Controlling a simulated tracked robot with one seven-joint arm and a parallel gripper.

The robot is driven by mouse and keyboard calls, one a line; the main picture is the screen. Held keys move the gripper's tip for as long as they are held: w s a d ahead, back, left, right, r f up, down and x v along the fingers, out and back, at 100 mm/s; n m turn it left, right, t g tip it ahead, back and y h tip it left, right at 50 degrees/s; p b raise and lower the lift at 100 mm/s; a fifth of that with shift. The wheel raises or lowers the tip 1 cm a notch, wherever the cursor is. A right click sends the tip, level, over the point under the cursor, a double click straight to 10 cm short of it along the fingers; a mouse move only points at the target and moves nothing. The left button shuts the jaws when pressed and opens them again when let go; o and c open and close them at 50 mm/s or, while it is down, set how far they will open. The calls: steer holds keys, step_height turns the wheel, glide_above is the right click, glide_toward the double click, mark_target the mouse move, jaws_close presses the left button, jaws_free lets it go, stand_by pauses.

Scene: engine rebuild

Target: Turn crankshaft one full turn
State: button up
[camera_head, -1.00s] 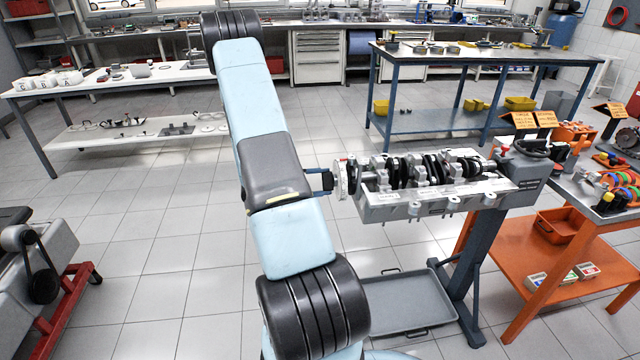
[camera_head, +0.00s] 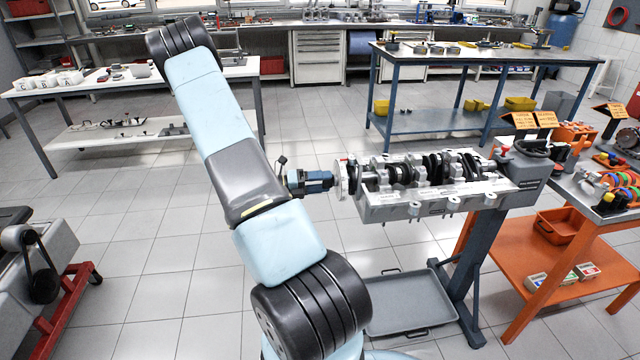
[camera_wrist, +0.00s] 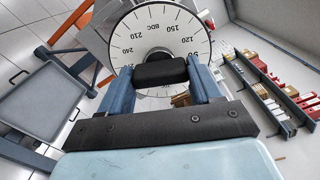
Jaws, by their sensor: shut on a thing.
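The crankshaft (camera_head: 405,169) lies in the upturned grey engine block (camera_head: 425,206) on its stand. A white degree wheel (camera_head: 341,180) sits on the crankshaft's left end; in the wrist view the degree wheel (camera_wrist: 188,27) shows its printed numbers upside down. My gripper (camera_head: 327,180) reaches the wheel from the left. In the wrist view my gripper (camera_wrist: 162,72) has its two blue fingers shut on a black handle (camera_wrist: 160,71) in front of the wheel. The wheel's lower part is hidden behind the handle and fingers.
A grey drip tray (camera_head: 412,300) lies low beside the stand. An orange bench (camera_head: 545,275) stands close on the right. A blue bench (camera_head: 480,60) and a white table (camera_head: 100,85) stand farther back.

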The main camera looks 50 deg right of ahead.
steer(key=m, duration=0.5)
steer(key=shift+s+f+m, duration=0.1)
steer(key=shift+m, duration=0.2)
steer(key=m, duration=1.3)
steer(key=shift+m, duration=0.3)
steer(key=m, duration=1.3)
steer(key=shift+m, duration=0.3)
steer(key=m, duration=1.4)
steer(key=shift+d, duration=0.1)
steer(key=m, duration=0.5)
steer(key=shift+m, duration=0.4)
steer(key=m, duration=0.5)
steer(key=shift+f, duration=0.1)
